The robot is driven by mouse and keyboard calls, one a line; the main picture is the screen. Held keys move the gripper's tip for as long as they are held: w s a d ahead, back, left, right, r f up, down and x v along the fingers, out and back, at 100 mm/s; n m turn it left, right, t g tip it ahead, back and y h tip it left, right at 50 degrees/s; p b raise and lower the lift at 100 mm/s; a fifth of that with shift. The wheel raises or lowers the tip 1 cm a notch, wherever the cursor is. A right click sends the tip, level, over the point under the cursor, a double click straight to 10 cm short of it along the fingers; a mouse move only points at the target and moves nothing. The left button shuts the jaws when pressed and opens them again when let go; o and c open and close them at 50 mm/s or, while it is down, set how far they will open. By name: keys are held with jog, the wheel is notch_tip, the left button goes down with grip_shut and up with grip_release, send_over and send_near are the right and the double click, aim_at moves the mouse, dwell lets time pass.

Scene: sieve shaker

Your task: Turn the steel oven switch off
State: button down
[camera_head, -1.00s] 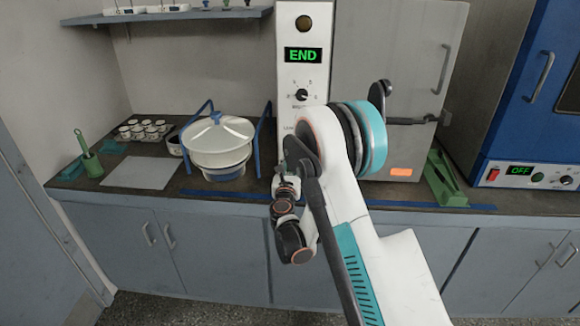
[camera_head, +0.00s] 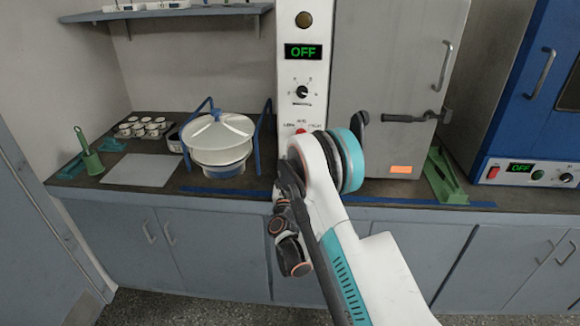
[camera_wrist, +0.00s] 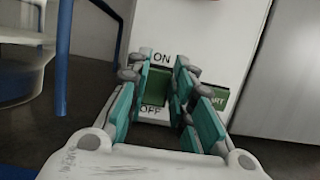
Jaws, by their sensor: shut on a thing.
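The steel oven (camera_head: 385,75) has a grey door and a white control panel on its left. Its display (camera_head: 303,52) reads OFF in green. The oven switch (camera_wrist: 155,88) is a green rocker between ON and OFF labels in the wrist view. My gripper (camera_wrist: 162,72) has its teal-padded fingers on both sides of the rocker and is shut on it. The fingers partly cover the rocker. In the head view my arm hides the gripper and switch.
A green START button (camera_wrist: 217,98) sits just right of my fingers. A white lidded pot (camera_head: 220,138) in a blue frame stands left of the panel. A blue oven (camera_head: 535,90) is at the right. A green stand (camera_head: 445,178) lies between the ovens.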

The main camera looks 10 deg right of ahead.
jog(key=c, duration=1.4)
grip_release()
jog(key=shift+r, duration=0.1)
jog(key=shift+w+d+r+g+y, duration=0.1)
jog(key=shift+r+g+y, duration=0.1)
jog(key=shift+g, duration=0.5)
jog(key=shift+w+r+g+y, duration=0.1)
jog(key=shift+r+g+y, duration=0.1)
jog(key=shift+g, duration=0.5)
